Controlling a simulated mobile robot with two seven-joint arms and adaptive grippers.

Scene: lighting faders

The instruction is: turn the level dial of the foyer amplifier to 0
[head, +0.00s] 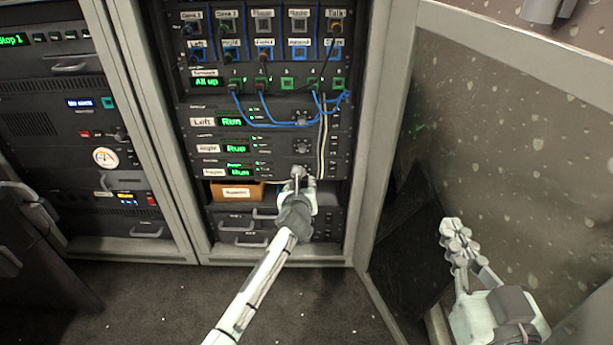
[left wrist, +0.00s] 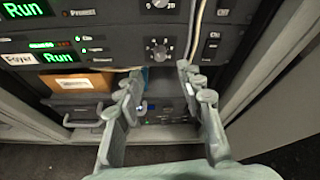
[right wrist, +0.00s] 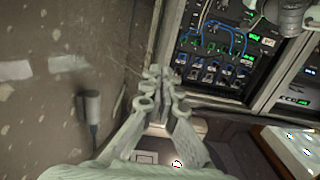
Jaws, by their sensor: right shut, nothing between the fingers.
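The foyer amplifier (head: 225,173) is the lowest of three similar units in the middle rack, with a green "Run" display. In the left wrist view its face (left wrist: 110,52) carries the label "Foyer" and the round level dial (left wrist: 159,49) with white marks around it; I cannot read its setting. My left gripper (head: 298,180) is at that dial in the head view and covers much of it. In the left wrist view the fingers (left wrist: 160,74) are open and empty, one to each side below the dial, which shows just beyond the tips. My right gripper (head: 457,232) is shut and empty, away at the right.
The right amplifier (head: 205,149) and left amplifier (head: 205,122) sit above, with similar dials. White cables (left wrist: 196,30) hang right of the dial. Blue cables (head: 270,124) loop higher up. A brown box (head: 237,192) and drawers lie below. An open door panel (head: 500,150) stands at the right.

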